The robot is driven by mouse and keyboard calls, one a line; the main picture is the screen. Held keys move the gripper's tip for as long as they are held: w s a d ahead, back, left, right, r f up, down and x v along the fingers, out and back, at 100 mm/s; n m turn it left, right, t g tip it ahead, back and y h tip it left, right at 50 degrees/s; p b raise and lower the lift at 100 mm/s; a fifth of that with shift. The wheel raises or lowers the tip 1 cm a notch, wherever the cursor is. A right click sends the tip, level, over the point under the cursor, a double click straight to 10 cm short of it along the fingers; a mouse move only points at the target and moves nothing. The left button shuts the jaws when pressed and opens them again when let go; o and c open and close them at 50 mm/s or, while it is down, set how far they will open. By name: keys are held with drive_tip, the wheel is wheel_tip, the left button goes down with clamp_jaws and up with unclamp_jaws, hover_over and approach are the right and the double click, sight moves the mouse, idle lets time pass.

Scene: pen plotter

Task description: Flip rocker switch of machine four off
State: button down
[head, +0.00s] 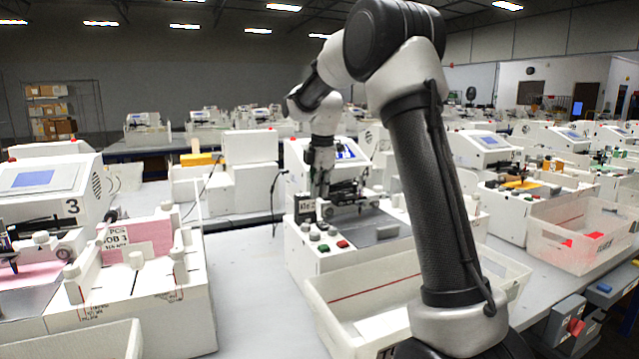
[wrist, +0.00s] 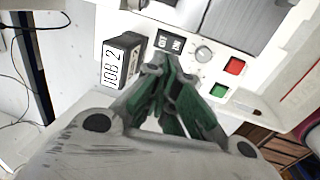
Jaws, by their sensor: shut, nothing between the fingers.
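The machine in the centre of the head view (head: 305,257) is white, with a row of round knobs and a red button on its front panel. My gripper (head: 321,192) points down over this panel. In the wrist view my gripper (wrist: 160,64) is shut and empty, its green-lined fingers together. A small black rocker switch (wrist: 171,43) with white lettering lies just beyond the fingertips; I cannot tell whether they touch it or which side is pressed.
A red button (wrist: 235,66), a green button (wrist: 219,90) and a grey knob (wrist: 203,54) lie to the right. A white bin (head: 345,282) is in front; machine 3 (head: 45,195) stands left.

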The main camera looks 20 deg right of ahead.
sight(318, 229)
drive_tip(key=f, duration=0.2)
drive_tip(key=w+f, duration=0.1)
drive_tip(key=f, duration=0.5)
drive_tip(key=shift+w+f, duration=0.15)
drive_tip(key=shift+f, duration=0.1)
drive_tip(key=shift+w+f, duration=0.15)
drive_tip(key=shift+f, duration=0.15)
drive_tip(key=shift+s, duration=0.2)
drive_tip(key=shift+s+r, duration=0.1)
drive_tip(key=shift+s, duration=0.5)
